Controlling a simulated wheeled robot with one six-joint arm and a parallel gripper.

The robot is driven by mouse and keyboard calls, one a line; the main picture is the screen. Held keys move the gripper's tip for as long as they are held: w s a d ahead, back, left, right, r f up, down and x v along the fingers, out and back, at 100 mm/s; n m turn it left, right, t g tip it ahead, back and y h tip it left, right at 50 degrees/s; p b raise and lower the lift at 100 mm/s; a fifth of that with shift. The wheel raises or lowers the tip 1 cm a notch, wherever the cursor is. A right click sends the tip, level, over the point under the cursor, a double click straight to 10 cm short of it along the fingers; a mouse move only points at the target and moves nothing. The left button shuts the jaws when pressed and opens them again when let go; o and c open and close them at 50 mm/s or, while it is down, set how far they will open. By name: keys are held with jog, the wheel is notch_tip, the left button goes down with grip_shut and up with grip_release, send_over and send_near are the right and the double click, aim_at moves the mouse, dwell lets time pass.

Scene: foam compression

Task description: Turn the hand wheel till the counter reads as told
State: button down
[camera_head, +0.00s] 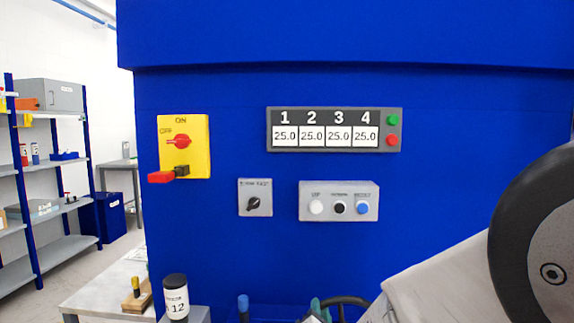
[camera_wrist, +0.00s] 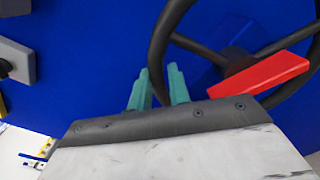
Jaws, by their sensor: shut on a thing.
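The dark hand wheel (camera_wrist: 160,38) fills the upper right of the wrist view, and part of its rim (camera_head: 352,300) shows at the bottom of the head view. My gripper (camera_wrist: 158,78) has its green fingers on either side of the rim and is shut on it. In the head view my gripper (camera_head: 316,305) is mostly cut off by the lower edge. The counter panel (camera_head: 334,116) on the blue machine has windows 1 to 4, each reading 25.0. A red bar (camera_wrist: 262,75) lies across the wheel's spokes in the wrist view; I cannot tell whether it is attached.
A yellow switch plate (camera_head: 198,130) with a red knob, a small selector box (camera_head: 255,205) and a three-button box (camera_head: 339,187) are on the blue face (camera_head: 430,190). A black-capped container (camera_head: 176,300) stands at lower left. Shelves (camera_head: 52,163) stand far left.

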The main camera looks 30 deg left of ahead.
jog(key=shift+s+a+r, duration=0.2)
jog(key=shift+a+r, duration=0.25)
jog(key=shift+r, duration=0.05)
jog(key=shift+s+a+f+n, duration=0.2)
jog(key=shift+a+f+n, duration=0.2)
jog(key=shift+n, duration=0.4)
jog(key=shift+s+a+f+n, duration=0.25)
jog(key=shift+f+n, duration=0.2)
jog(key=shift+n, duration=0.35)
jog(key=c, duration=1.6)
grip_release()
jog(key=o, duration=0.5)
jog(key=shift+s+a, duration=0.1)
jog(key=shift+a, duration=0.05)
jog(key=o, duration=0.7)
jog(key=shift+d+f, duration=0.15)
jog(key=shift+d, duration=0.05)
jog(key=shift+w+d+f, duration=0.1)
jog(key=shift+w+d, duration=0.05)
jog(key=shift+w, duration=0.05)
jog(key=shift+f, duration=0.1)
